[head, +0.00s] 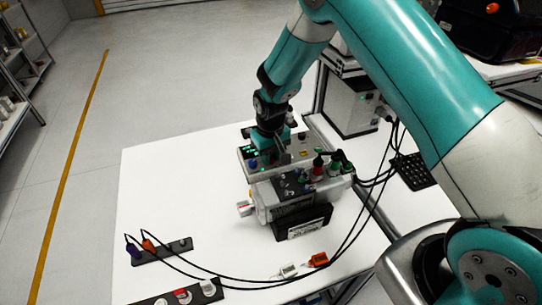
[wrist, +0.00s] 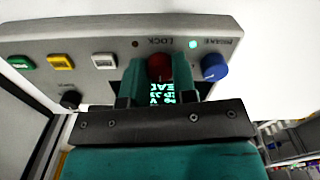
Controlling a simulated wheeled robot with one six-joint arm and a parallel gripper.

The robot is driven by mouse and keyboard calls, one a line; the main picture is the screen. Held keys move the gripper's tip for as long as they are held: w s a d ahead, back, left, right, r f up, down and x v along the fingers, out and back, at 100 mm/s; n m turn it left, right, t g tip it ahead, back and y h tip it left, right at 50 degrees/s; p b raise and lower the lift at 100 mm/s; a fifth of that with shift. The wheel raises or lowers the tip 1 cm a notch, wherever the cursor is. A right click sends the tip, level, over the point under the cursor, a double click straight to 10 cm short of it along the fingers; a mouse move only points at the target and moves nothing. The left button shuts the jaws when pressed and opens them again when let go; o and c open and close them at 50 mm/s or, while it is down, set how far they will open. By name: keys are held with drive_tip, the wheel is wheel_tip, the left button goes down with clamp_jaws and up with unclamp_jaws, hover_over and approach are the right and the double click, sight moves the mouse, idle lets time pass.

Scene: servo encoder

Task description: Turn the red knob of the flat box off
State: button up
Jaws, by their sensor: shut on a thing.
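The flat box (wrist: 100,45) fills the upper part of the wrist view, its face towards the camera. Its red knob (wrist: 159,66) sits between the two fingers of my gripper (wrist: 158,75), which is shut on it. The fingers hide the knob's sides, and I cannot read its turn angle. A dark red lamp (wrist: 135,44) and a lit green lamp (wrist: 194,44) lie above. A lit display (wrist: 163,93) shows between the fingers. In the head view, my gripper (head: 277,142) reaches down onto the flat box (head: 253,168) and hides the red knob there.
A blue knob (wrist: 214,66) is close beside my right finger. Green, yellow and white buttons and a black knob (wrist: 70,99) are further left. In the head view, a grey motor unit (head: 268,197) with black cables stands just in front.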

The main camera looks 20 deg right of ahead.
drive_tip(key=shift+r, duration=0.1)
idle(0.3)
drive_tip(key=o, duration=0.9)
drive_tip(key=shift+o, duration=0.2)
wheel_tip(320, 180, up, 17)
drive_tip(key=b, duration=0.3)
drive_tip(key=shift+r, duration=0.2)
